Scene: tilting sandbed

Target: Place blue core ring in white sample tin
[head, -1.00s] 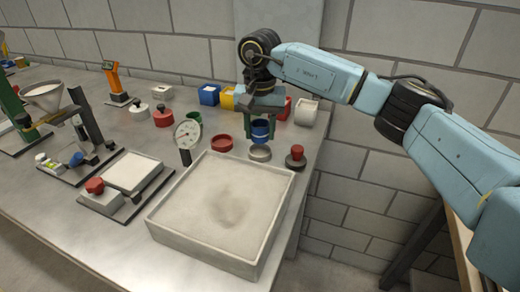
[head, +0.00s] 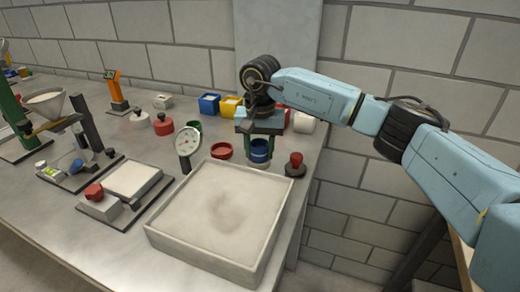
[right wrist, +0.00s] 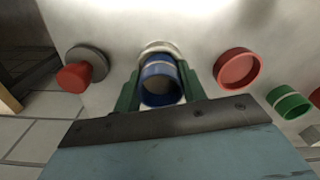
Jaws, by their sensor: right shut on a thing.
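The blue core ring (head: 260,154) is between the green fingers of my right gripper (head: 260,148), which is shut on it. In the right wrist view the ring (right wrist: 158,92) shows upright between the fingertips (right wrist: 160,82). The white sample tin (right wrist: 158,46) shows there as a pale rim just beyond the ring; the ring and fingers hide most of it. In the head view the ring is right over the tin's place and covers nearly all of it. I cannot tell whether the ring's lower edge is inside the tin. My left gripper is not in view.
A red dish (head: 221,150) stands left of the ring, and a red-knobbed stamp (head: 295,164) to its right, near the table edge. The sandbed tray (head: 215,212) is in front. A dial gauge (head: 187,142) stands to the left. Blue and yellow bins (head: 209,103) are behind.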

